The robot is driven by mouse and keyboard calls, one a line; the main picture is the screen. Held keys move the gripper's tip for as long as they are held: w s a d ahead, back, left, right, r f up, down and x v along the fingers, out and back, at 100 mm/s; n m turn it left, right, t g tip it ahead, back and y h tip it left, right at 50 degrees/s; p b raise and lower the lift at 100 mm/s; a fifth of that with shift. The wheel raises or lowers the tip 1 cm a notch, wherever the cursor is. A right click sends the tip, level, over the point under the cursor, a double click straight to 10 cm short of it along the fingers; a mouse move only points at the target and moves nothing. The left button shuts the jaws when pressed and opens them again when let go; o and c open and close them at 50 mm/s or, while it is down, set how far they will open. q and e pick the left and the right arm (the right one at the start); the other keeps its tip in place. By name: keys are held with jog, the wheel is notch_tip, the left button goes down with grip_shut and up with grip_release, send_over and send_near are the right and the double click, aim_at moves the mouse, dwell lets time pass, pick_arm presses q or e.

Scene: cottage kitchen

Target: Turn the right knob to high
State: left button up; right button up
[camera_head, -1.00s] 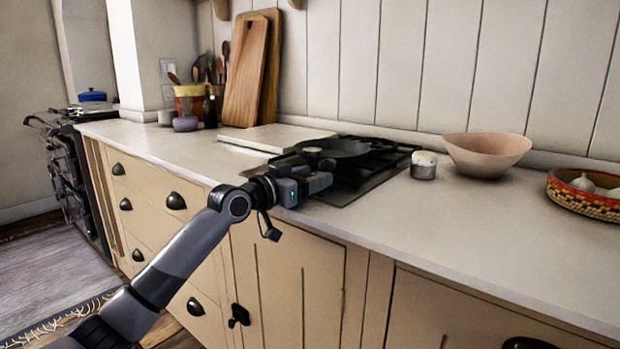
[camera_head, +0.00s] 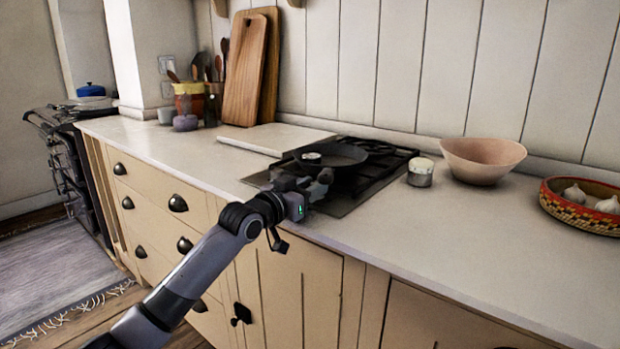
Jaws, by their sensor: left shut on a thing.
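The black cooktop (camera_head: 349,198) is set into the pale counter near its front edge. A dark pan (camera_head: 338,158) sits on it toward the back left. My left gripper (camera_head: 322,186) reaches over the cooktop's front part from the left. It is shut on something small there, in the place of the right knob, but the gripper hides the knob. I cannot read the knob's setting. My right gripper is not in view.
A patterned basket (camera_head: 566,206) of garlic is farther right. A pale board (camera_head: 262,139) lies left of the pan. The front right counter is clear.

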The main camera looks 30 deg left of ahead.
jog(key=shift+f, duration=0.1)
pick_arm(q)
jog(key=o, duration=1)
jog(key=shift+o, duration=0.2)
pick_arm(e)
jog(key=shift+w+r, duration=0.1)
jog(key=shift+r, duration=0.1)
pick_arm(q)
jog(key=shift+s, duration=0.15)
jog(key=shift+s+a, duration=0.15)
jog(key=shift+s, duration=1.6)
jog(key=shift+s+a, duration=0.1)
jog(key=shift+s, duration=1.6)
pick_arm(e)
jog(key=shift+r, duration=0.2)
